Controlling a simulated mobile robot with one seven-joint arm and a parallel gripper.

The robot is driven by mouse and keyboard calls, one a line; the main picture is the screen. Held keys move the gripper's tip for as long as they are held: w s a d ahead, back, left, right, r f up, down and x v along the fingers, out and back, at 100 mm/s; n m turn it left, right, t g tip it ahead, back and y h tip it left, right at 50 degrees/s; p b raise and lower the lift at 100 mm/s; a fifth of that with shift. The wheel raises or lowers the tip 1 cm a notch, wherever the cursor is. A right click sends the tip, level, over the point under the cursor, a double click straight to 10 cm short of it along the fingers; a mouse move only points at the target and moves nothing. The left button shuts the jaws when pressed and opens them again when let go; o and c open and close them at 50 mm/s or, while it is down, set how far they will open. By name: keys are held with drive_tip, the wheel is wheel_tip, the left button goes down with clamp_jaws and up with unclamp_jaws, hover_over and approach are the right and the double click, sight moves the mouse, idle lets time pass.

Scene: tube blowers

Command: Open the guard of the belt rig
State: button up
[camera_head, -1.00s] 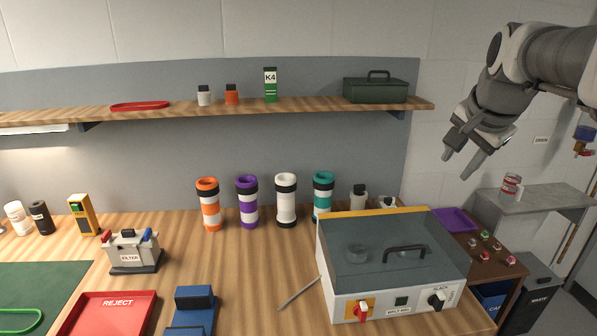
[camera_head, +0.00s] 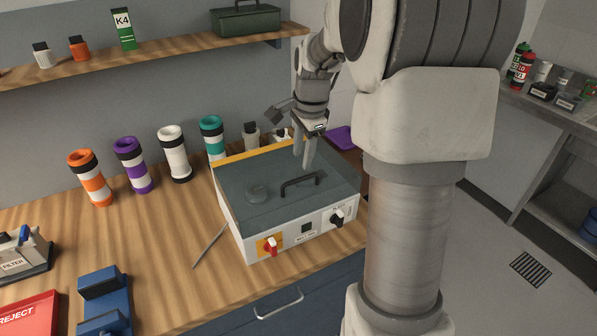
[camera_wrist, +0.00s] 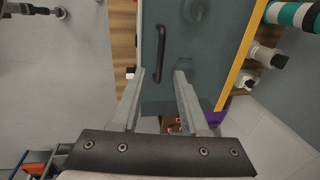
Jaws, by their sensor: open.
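The belt rig (camera_head: 290,226) is a white box on the wooden bench. Its dark see-through guard (camera_head: 245,180) lies flat and closed on top. A black bar handle (camera_head: 301,185) stands on the guard; it also shows in the wrist view (camera_wrist: 160,52). A yellow strip (camera_head: 245,153) runs along the guard's back edge. The front carries a red switch on yellow (camera_head: 270,246) and a black knob (camera_head: 337,217). My gripper (camera_head: 306,167) is open and empty, pointing down over the guard just behind the handle. In the wrist view my gripper (camera_wrist: 160,75) has the handle between its fingers' directions, apart from both.
Orange, purple, white and teal banded tubes (camera_head: 173,154) stand behind and left of the rig. A thin rod (camera_head: 209,245) lies left of it. A blue stand (camera_head: 103,300) is at the front left. A shelf (camera_head: 150,61) hangs above.

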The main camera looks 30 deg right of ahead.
sight(299, 179)
drive_tip(key=f, duration=0.2)
drive_tip(key=w+f, duration=0.1)
drive_tip(key=f, duration=0.4)
drive_tip(key=shift+w+f, duration=0.1)
drive_tip(key=shift+w, duration=0.15)
clamp_jaws()
idle(1.1)
